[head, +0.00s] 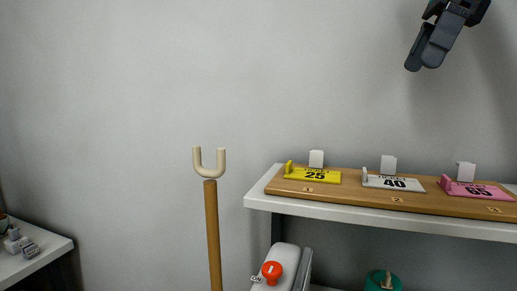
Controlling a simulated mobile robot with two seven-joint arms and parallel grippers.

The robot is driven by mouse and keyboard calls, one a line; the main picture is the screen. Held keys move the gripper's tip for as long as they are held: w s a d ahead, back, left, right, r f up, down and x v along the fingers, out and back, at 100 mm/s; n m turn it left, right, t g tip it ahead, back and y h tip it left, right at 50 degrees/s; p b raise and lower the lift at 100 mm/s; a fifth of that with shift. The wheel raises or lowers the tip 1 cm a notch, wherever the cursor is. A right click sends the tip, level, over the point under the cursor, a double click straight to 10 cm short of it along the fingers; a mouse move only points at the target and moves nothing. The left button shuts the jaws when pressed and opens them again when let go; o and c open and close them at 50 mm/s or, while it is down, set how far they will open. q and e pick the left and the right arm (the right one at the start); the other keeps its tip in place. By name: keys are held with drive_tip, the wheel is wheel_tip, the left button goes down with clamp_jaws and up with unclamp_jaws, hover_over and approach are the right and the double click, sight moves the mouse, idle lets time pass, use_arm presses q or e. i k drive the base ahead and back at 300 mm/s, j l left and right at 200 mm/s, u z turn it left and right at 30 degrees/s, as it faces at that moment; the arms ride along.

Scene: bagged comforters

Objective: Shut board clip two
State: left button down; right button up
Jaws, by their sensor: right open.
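A wooden board (345,196) lies on a white shelf and bears three flat tags in a row. The middle one is a white tag (393,183) reading 40, with a small upright tab at its left end and a white block (389,165) behind it. A small label (397,200) sits in front of it, too small to read surely. Which part is the clip, and whether it is open, I cannot tell. My right gripper (420,66) is at the top right, open and empty, high above the board and apart from it. My left gripper is not in view.
A yellow tag (313,175) reading 25 and a pink tag (478,190) reading 65 flank the white one. The white shelf (300,208) carries the board. A wooden pole with a forked top (210,190) stands left of it. A red knob (271,270) is below.

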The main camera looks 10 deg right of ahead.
sight(389, 163)
drive_tip(key=k, duration=1)
